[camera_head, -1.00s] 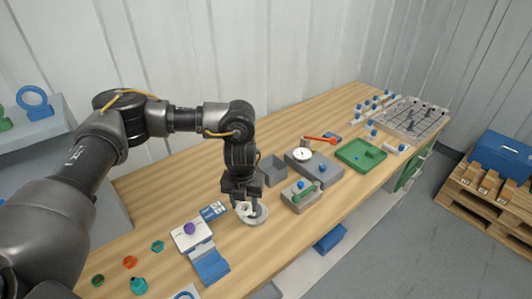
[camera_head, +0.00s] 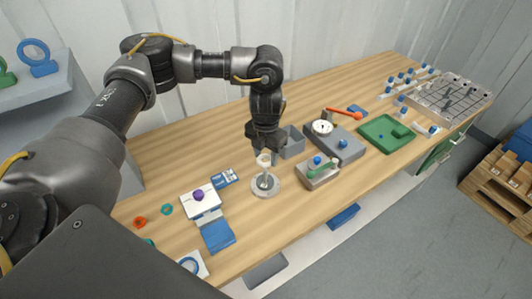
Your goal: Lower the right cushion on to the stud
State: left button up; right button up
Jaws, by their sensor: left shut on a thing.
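My left gripper (camera_head: 266,146) points straight down over the bench and is shut on a small pale cushion (camera_head: 264,160), which shows below the fingers. Under it stands a round grey-white base (camera_head: 266,192) with a short upright stud (camera_head: 264,181) at its middle. The cushion is close above the stud; I cannot tell whether they touch. The fingers hide the cushion's upper part. My right gripper is out of view.
A white block with a purple knob (camera_head: 198,195) and a blue ramp (camera_head: 218,235) stand left of the base. A grey open box (camera_head: 291,143) is behind right, and a grey block with a green part (camera_head: 317,171) is to the right. Bare wood lies in front.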

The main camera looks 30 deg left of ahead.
pick_arm(q)
notch_tip(320, 180, down, 2)
jog(key=shift+f+b, duration=0.15)
jog(key=shift+b, duration=0.8)
jog(key=shift+f+b, duration=1.55)
jog(key=shift+f, duration=0.8)
jog(key=o, duration=1)
jog(key=shift+o, duration=0.2)
notch_tip(320, 180, up, 11)
jog(key=b, duration=0.1)
